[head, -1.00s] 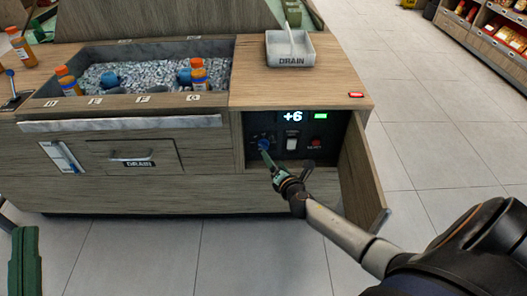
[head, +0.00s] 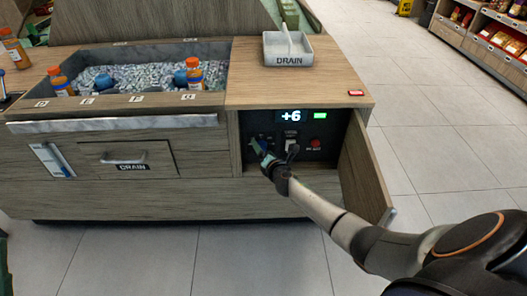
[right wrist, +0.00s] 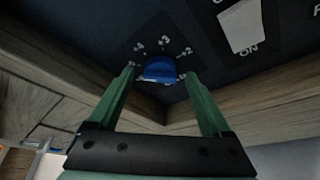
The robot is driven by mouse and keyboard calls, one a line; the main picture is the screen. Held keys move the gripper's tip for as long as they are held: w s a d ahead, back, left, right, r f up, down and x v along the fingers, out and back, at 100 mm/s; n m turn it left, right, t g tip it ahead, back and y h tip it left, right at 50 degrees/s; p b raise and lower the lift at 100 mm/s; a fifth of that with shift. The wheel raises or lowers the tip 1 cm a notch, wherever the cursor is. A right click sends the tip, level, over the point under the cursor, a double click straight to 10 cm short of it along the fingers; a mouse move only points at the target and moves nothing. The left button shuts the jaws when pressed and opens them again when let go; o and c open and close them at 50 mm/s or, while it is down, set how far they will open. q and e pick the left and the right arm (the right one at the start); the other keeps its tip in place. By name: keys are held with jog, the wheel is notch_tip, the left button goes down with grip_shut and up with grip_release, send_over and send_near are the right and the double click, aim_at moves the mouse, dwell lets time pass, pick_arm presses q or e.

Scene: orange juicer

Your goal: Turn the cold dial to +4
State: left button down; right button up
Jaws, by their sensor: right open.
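The cold dial (right wrist: 160,69) is a round blue knob on the dark control panel (head: 326,130), inside an open compartment of the wooden counter. The display (head: 291,117) above reads +6. My right gripper (head: 257,147) reaches into the compartment at the dial, which it mostly hides in the head view. In the right wrist view its green fingers (right wrist: 160,74) are apart, one on each side of the dial. I cannot tell whether they touch it. Small numbers including 4, 3 and 2 ring the dial. My left gripper is not in view.
A white switch (right wrist: 242,26) marked ON sits beside the dial, with a red button (head: 315,143) further right. The open wooden door (head: 363,170) stands close to the right of my arm. Bottles (head: 194,75) stand in the ice bin (head: 105,101) on the counter.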

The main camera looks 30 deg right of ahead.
jog(key=shift+c, duration=0.4)
grip_shut()
jog(key=shift+f+m+b, duration=0.25)
jog(key=shift+m+b, duration=0.05)
jog(key=shift+b, duration=0.4)
jog(key=m+b, duration=0.1)
jog(key=b, duration=0.1)
jog(key=m+t+b, duration=0.1)
jog(key=b, duration=0.2)
jog(key=m+t+b, duration=0.1)
jog(key=m+b, duration=0.1)
jog(key=shift+s+f+y+b, duration=0.1)
jog(key=shift+f+y+b, duration=0.2)
jog(key=shift+y+b, duration=0.1)
jog(key=shift+d+r+m+t+b, duration=0.1)
jog(key=shift+m+t+b, duration=0.2)
jog(key=shift+m+t, duration=0.25)
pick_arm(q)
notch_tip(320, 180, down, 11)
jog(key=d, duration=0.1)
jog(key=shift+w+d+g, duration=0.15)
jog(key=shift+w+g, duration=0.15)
pick_arm(e)
jog(key=shift+m, duration=0.65)
jog(key=shift+t, duration=0.25)
